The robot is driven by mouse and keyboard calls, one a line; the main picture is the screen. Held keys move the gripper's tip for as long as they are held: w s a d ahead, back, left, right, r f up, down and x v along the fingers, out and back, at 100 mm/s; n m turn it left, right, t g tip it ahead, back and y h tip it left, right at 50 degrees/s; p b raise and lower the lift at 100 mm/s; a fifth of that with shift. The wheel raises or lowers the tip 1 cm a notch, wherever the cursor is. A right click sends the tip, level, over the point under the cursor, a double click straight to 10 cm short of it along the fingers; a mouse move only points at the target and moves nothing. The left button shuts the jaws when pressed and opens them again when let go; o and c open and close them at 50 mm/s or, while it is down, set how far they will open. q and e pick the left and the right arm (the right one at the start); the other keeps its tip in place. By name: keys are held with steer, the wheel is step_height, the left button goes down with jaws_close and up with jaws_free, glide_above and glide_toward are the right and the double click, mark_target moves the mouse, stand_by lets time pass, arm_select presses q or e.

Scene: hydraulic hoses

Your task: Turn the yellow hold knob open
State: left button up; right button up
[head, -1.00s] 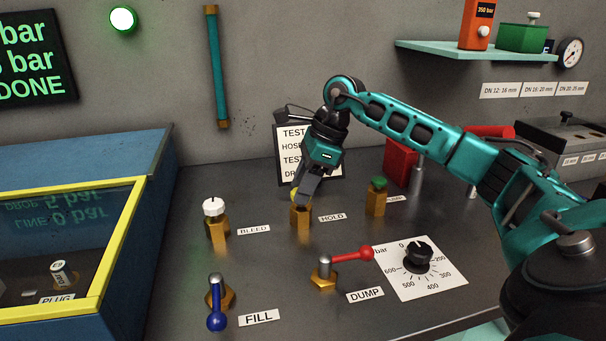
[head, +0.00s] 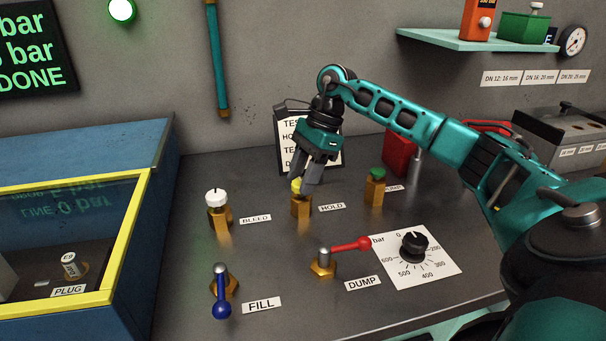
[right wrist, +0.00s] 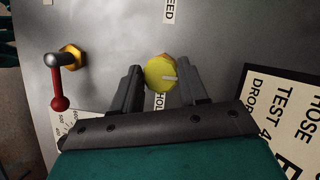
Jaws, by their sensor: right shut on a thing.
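The yellow hold knob (head: 297,187) sits on top of its brass valve body (head: 301,207), left of the HOLD label. My right gripper (head: 304,181) reaches down over it and is shut on the knob, a finger on each side. In the right wrist view the knob (right wrist: 158,75) shows between the two fingers of the gripper (right wrist: 159,67), with a pale line mark across its face. The fingers partly hide the knob in the head view. My left gripper is in neither view.
The white bleed knob (head: 216,198) stands to the left, and a green knob (head: 377,173) to the right. The blue fill lever (head: 222,295) and red dump lever (head: 352,245) are in front. A test card (head: 290,150) stands behind. A yellow-framed blue box (head: 130,235) is at left.

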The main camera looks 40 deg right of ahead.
steer(key=o, duration=1.1)
steer(key=shift+c, duration=0.2)
steer(key=p+v, duration=0.1)
steer(key=v, duration=1.2)
steer(key=shift+p, duration=0.35)
steer(key=shift+s+f, duration=0.1)
